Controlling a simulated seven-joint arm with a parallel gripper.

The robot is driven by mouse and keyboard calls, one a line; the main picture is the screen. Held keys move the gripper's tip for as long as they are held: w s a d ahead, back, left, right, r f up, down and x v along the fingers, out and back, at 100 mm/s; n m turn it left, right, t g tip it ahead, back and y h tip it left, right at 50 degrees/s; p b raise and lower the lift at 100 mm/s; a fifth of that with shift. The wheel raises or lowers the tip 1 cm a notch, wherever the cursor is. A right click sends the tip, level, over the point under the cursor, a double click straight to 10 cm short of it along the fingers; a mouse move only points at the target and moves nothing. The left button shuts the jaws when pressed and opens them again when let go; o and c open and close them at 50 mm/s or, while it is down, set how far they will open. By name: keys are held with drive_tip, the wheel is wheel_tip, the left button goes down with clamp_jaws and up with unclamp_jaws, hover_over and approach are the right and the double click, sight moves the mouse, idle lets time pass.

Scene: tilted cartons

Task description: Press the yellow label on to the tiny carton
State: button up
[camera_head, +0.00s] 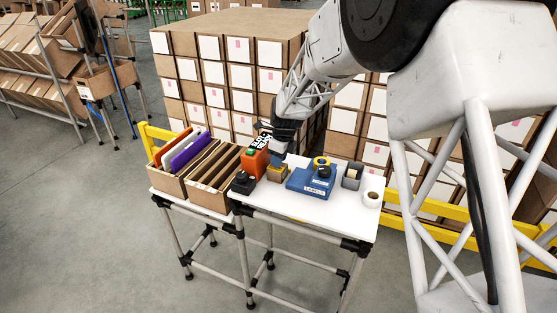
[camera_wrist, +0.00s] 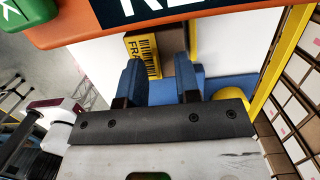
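The tiny carton (camera_head: 277,174) is a small brown box on the white table, between an orange device and a blue label dispenser. In the wrist view the tiny carton (camera_wrist: 183,64) lies beyond my fingers, partly hidden by them. A yellow label (camera_wrist: 146,56) with a barcode and dark letters shows over the left part of its face. I cannot tell whether it is stuck flat. My gripper (camera_wrist: 160,72) has its two blue fingers apart, with nothing visibly clamped between them. In the head view my gripper (camera_head: 284,136) is over the back of the table, its fingertips hard to make out.
An orange device (camera_head: 255,162) with a dark sign stands close by on the left; it fills the wrist view's top. The blue dispenser (camera_head: 303,183), a tape dispenser (camera_head: 352,175) and a white roll (camera_head: 372,198) stand right. A folder box (camera_head: 208,198) is left. Stacked cartons (camera_head: 240,47) rise behind.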

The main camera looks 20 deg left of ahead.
wheel_tip(320, 180, up, 7)
drive_tip(key=d, duration=0.1)
idle(0.5)
drive_tip(key=shift+d+r, duration=0.1)
drive_tip(key=shift+r, duration=0.1)
drive_tip(key=shift+r, duration=2.85)
